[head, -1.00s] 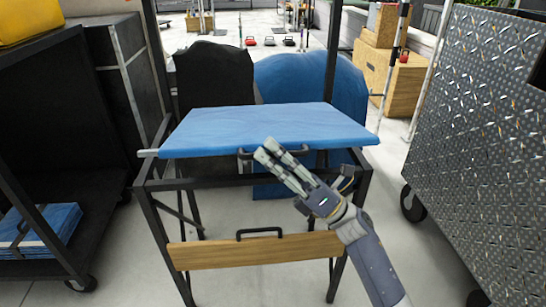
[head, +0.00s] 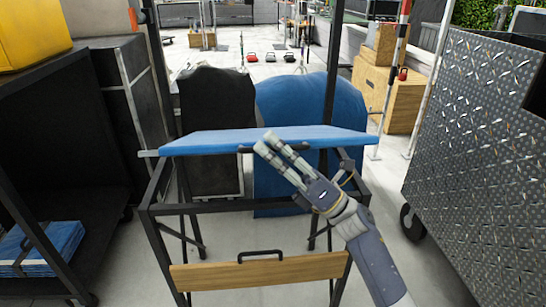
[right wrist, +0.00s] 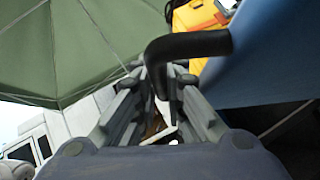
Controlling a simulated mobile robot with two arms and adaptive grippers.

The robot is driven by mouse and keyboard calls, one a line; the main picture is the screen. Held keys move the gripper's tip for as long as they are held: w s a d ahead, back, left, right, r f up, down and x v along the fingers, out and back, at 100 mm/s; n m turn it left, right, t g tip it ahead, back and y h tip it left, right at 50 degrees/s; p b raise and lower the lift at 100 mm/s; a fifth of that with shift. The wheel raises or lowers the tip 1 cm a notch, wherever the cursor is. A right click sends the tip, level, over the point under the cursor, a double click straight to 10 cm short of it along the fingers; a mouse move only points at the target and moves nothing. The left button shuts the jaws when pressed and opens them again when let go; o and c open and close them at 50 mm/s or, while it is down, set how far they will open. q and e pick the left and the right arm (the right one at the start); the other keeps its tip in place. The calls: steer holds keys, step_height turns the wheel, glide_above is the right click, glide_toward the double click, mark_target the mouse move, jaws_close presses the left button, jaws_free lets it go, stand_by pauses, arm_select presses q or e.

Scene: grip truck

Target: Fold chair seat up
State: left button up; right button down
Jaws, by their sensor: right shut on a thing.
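The blue seat panel (head: 300,137) sits above a black metal frame (head: 156,205) in the head view. It appears nearly edge-on, its front edge raised clear of the frame's front bar. A black handle (head: 246,149) is at its front edge. My right gripper (head: 264,142) is at this handle, and the fingers partly hide it. In the right wrist view the black handle (right wrist: 192,45) runs between the fingers (right wrist: 160,85), which are shut on it, with the blue panel (right wrist: 265,60) to the right. My left gripper is not in view.
A wooden board (head: 255,272) with a black handle spans the lower frame. A grey diamond-plate cart (head: 475,150) stands at right, a black shelf cart (head: 45,150) at left. Black and blue covered shapes (head: 310,100) stand behind the seat. Floor shows between frame and carts.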

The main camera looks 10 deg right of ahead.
arm_select(q)
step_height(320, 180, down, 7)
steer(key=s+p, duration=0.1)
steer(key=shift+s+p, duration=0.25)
steer(key=shift+p, duration=0.15)
arm_select(e)
steer(key=shift+w+r, duration=0.75)
steer(key=shift+r, duration=0.6)
steer(key=shift+w+r, duration=0.7)
steer(key=shift+r, duration=0.7)
steer(key=shift+w+r, duration=0.75)
steer(key=shift+r, duration=0.6)
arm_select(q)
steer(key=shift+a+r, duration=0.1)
